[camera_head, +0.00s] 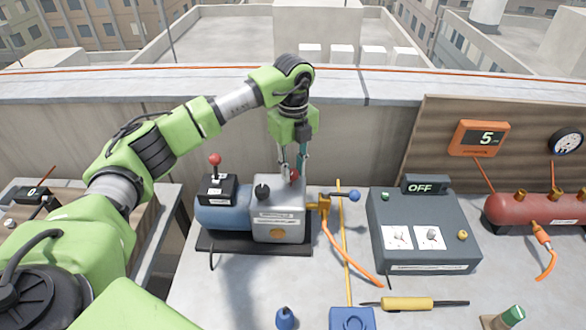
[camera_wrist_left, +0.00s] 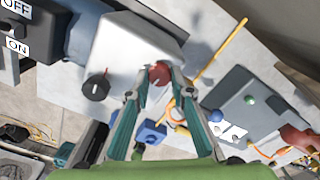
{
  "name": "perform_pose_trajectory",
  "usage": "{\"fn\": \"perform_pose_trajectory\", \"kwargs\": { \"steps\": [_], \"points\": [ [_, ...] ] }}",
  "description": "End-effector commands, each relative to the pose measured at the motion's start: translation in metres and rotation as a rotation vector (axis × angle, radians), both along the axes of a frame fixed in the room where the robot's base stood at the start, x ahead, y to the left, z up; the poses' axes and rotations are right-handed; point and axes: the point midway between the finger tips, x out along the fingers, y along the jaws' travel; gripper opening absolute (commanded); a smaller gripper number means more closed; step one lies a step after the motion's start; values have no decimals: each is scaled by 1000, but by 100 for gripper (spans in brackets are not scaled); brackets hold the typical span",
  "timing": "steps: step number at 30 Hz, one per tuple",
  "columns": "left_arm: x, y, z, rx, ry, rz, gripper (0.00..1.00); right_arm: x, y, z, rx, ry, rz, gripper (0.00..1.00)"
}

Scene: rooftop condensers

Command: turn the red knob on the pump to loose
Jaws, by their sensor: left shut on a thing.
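The pump has a blue motor body (camera_head: 222,216) and a grey housing (camera_head: 262,224) on a black base, standing on the table. The red knob (camera_wrist_left: 159,73) is on top of the grey housing, and in the head view it shows only partly (camera_head: 294,174) behind the fingers. My left gripper (camera_head: 295,168) points down from above, its teal fingers around the red knob, shut on it; the wrist view shows the two fingertips (camera_wrist_left: 158,80) on either side. A black knob (camera_head: 262,191) sits to the left on the same housing. My right gripper is not in view.
A red-balled switch lever (camera_head: 215,161) rises left of the black knob. A brass valve with a blue-balled handle (camera_head: 353,196) and orange hose are right of the pump. Farther right are a grey box reading OFF (camera_head: 424,240), a red tank (camera_head: 537,209) and a display reading 5 (camera_head: 478,138).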

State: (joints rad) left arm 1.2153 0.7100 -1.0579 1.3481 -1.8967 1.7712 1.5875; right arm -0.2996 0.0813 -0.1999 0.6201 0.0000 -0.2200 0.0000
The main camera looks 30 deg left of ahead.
Motion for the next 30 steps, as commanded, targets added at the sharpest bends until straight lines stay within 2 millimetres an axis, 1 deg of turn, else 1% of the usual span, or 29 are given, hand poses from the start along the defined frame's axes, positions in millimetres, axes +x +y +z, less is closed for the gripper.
{"fn": "perform_pose_trajectory", "kwargs": {
  "steps": [1,6,12,28,29,30],
  "points": [
    [4,2,5,1,-14,34,0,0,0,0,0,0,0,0],
    [4,2,5,1,-15,122,0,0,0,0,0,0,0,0],
    [4,2,5,0,-16,182,0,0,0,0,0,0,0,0],
    [5,2,6,1,-16,205,0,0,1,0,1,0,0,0],
    [5,2,6,0,-17,205,26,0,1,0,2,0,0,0],
    [4,2,6,1,-16,205,37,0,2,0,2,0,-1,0]
  ]
}}
